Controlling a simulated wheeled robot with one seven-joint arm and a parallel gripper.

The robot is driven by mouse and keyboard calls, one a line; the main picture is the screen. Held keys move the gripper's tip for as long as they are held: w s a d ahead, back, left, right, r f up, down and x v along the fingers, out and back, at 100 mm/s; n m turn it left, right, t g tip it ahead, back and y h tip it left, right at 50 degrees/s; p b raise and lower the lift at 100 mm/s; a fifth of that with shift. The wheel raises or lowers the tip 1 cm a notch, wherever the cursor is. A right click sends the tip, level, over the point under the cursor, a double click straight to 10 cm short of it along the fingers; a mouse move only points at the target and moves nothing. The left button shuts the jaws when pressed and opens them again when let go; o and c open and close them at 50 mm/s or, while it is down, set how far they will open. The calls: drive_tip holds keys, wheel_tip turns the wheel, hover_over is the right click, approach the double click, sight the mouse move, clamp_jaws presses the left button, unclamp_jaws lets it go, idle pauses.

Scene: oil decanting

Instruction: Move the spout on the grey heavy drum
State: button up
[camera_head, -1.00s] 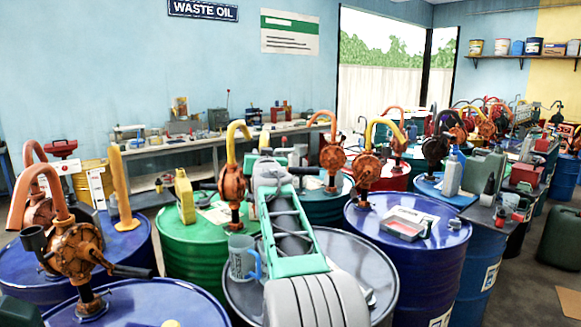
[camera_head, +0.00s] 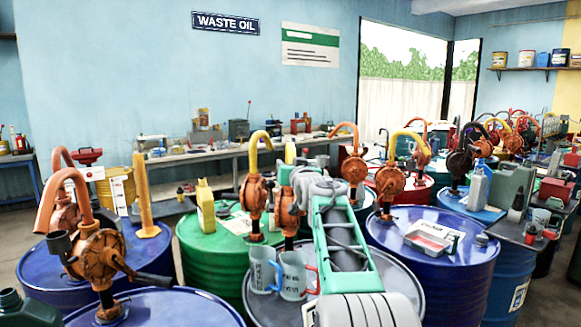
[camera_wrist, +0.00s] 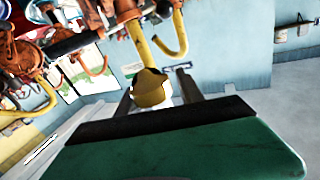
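The grey drum (camera_head: 262,306) stands front centre in the head view, with an orange-red pump (camera_head: 290,222) on its lid, partly hidden by my arm. A short upright yellow piece of its spout (camera_head: 290,152) shows just above my gripper (camera_head: 302,190). In the wrist view, a yellow spout end (camera_wrist: 150,90) lies between the two dark fingers of my gripper (camera_wrist: 158,97). The fingers stand apart, with a gap visible on the right side. Contact with the spout cannot be told.
Two grey mugs, one blue-handled (camera_head: 264,270) and one red-handled (camera_head: 295,276), stand on the grey lid beside my arm. A green drum (camera_head: 205,258) is behind left, blue drums (camera_head: 440,270) (camera_head: 160,300) at right and left. Pumps crowd the lids.

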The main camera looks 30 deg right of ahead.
drive_tip(key=shift+o, duration=0.2)
drive_tip(key=b+v, duration=0.2)
drive_tip(key=v, duration=0.5)
drive_tip(key=shift+s, duration=0.4)
